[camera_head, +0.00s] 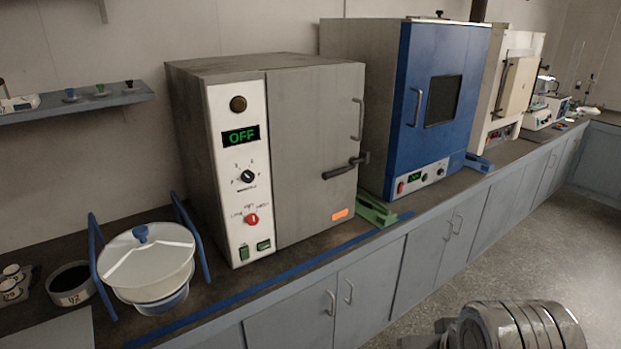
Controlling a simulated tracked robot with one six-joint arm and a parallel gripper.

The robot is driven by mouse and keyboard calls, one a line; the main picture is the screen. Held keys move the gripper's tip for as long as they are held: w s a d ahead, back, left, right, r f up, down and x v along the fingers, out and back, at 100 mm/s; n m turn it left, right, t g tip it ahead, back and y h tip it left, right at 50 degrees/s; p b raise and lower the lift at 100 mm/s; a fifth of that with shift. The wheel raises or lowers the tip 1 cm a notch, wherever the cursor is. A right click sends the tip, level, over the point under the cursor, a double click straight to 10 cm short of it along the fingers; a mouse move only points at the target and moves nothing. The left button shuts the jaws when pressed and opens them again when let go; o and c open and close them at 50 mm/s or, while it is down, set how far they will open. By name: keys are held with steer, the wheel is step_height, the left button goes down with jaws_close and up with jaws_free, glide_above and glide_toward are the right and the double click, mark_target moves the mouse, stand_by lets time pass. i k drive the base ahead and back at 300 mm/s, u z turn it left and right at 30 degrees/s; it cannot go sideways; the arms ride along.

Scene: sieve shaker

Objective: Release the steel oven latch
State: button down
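The steel oven (315,110) stands on the counter left of centre, with its grey door closed. Its latch (345,168) is a dark lever at the door's right edge, lying nearly level with its grip pointing left. A curved door handle (358,119) sits above the latch. The oven's white panel (243,165) has a green display reading OFF. A grey rounded part of my arm shows at the bottom right, well away from the oven. My gripper's fingers are not in view.
A blue-doored oven (435,100) stands close on the right, with green blocks (376,212) between the ovens. A white lidded pan (146,260) in a blue-handled frame is at the left. The floor (545,230) before the cabinets looks clear.

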mark_target(325, 176)
steer(key=u, duration=0.65)
steer(key=i, duration=0.9)
steer(key=u, duration=0.55)
